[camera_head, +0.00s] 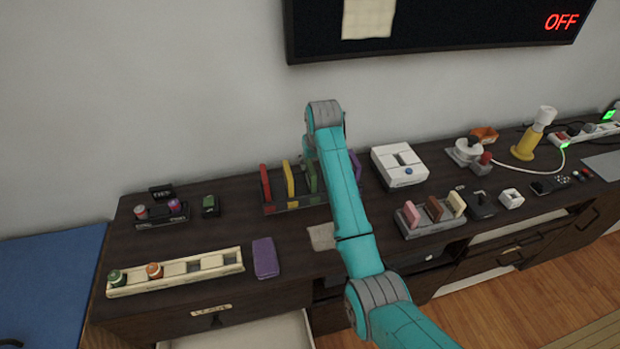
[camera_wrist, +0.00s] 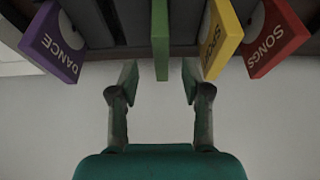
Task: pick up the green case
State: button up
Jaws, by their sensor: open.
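The green case (camera_head: 312,177) stands upright in a dark rack (camera_head: 283,209) on the dark wooden cabinet, and my arm covers part of the rack. In the wrist view the green case (camera_wrist: 160,40) shows edge-on as a narrow strip. My gripper (camera_wrist: 160,80) is open and empty, with one finger to each side of the green case's line. The case's near end lies about level with the fingertips, with a gap on both sides and no contact visible. In the head view my arm hides most of the gripper.
In the rack, red (camera_head: 266,184) and yellow (camera_head: 289,180) cases stand left of the green one, and a purple case (camera_head: 356,166) stands right. Another purple case (camera_head: 265,258) lies flat near a cream tray (camera_head: 205,268). A white box (camera_head: 399,165) stands to the right.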

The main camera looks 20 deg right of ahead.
aim_at(311, 166)
jog(key=shift+x, duration=2.9)
jog(key=shift+w+r, duration=0.1)
jog(key=shift+w, duration=0.05)
jog(key=shift+c, duration=0.3)
grip_shut()
